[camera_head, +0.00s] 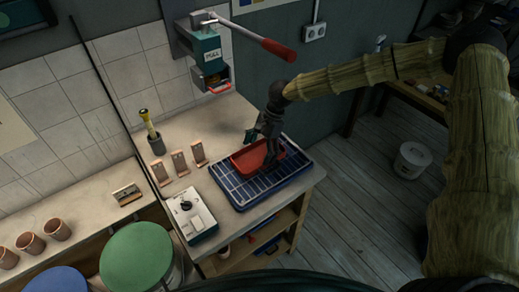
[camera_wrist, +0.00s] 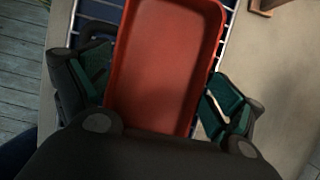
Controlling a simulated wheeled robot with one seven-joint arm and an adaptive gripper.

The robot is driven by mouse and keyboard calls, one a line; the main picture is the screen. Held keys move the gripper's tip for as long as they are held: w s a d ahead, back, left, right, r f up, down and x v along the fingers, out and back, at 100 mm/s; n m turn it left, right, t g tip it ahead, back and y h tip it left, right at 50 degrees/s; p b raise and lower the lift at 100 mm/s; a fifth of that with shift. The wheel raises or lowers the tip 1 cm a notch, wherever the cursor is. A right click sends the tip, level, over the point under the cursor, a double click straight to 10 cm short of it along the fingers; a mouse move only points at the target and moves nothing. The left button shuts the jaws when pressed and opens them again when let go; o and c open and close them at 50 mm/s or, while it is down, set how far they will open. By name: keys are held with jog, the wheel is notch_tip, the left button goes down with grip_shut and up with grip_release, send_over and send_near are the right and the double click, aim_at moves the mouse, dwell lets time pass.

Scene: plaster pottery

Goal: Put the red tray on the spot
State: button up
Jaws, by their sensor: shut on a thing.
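The red tray (camera_head: 250,160) is a shallow rectangular tray with raised rims. It lies over the blue grid rack (camera_head: 236,193) near the right end of the worktop; I cannot tell whether it rests on the rack or is just above it. My gripper (camera_head: 268,152) comes down over the tray with its dark green fingers. In the wrist view the tray (camera_wrist: 165,60) fills the space between the two fingers (camera_wrist: 158,88) and looks empty. The fingers are shut on its sides. No marked spot stands out; one could be hidden under the tray.
A white box with a black knob (camera_head: 191,217) stands left of the rack. Several upright wooden holders (camera_head: 180,164) and a cup with a yellow-handled tool (camera_head: 155,142) are behind. A wall dispenser (camera_head: 208,55) with a red lever (camera_head: 279,50) overhangs the back. Bare worktop (camera_head: 222,121) lies behind the rack.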

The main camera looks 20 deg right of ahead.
jog(key=shift+f, duration=0.1)
jog(key=o, duration=0.8)
jog(key=shift+c, duration=0.2)
